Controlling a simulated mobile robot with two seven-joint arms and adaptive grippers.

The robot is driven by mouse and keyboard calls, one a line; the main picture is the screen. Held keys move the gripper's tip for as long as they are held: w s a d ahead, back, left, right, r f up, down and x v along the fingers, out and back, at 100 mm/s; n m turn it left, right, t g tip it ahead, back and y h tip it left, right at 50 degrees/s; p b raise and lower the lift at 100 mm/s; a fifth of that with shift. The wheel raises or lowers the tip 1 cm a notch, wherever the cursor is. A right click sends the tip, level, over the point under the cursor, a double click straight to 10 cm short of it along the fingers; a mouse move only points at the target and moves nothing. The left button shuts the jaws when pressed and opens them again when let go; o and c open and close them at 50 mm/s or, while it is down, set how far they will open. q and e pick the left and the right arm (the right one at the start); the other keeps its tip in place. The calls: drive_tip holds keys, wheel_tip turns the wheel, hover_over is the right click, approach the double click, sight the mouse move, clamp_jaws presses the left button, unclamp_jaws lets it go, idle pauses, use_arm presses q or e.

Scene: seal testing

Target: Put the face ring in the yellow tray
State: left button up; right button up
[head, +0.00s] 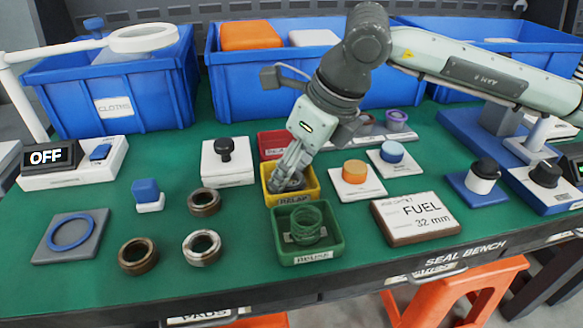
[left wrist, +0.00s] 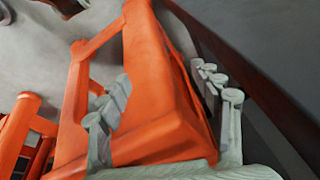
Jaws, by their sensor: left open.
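The yellow tray (head: 314,190) stands near the middle of the green bench, with a label on its front. My right gripper (head: 285,181) reaches down from the right into this tray. A dark grey ring-like piece (head: 293,184) shows in the tray at the fingertips; it may be the face ring, but the fingers partly hide it. I cannot tell whether the fingers hold it. My left gripper (left wrist: 164,78) is open and empty in the left wrist view, above an orange stool (left wrist: 150,110) and away from the bench top.
A green tray (head: 312,259) with green coils stands in front, and a red tray (head: 271,143) behind. Dark rings (head: 138,256) and a shinier ring (head: 202,247) lie left. A FUEL sign (head: 416,215) lies right. Blue bins (head: 120,95) line the back.

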drive_tip(key=p+v, duration=0.2)
drive_tip(key=v, duration=0.4)
drive_tip(key=shift+d+r, duration=0.1)
drive_tip(key=shift+r, duration=0.3)
use_arm(q)
wheel_tip(320, 180, down, 6)
drive_tip(key=s, duration=0.1)
use_arm(e)
drive_tip(key=shift+s+d+r, duration=0.15)
drive_tip(key=shift+r, duration=0.3)
use_arm(q)
drive_tip(key=shift+s+r, duration=0.1)
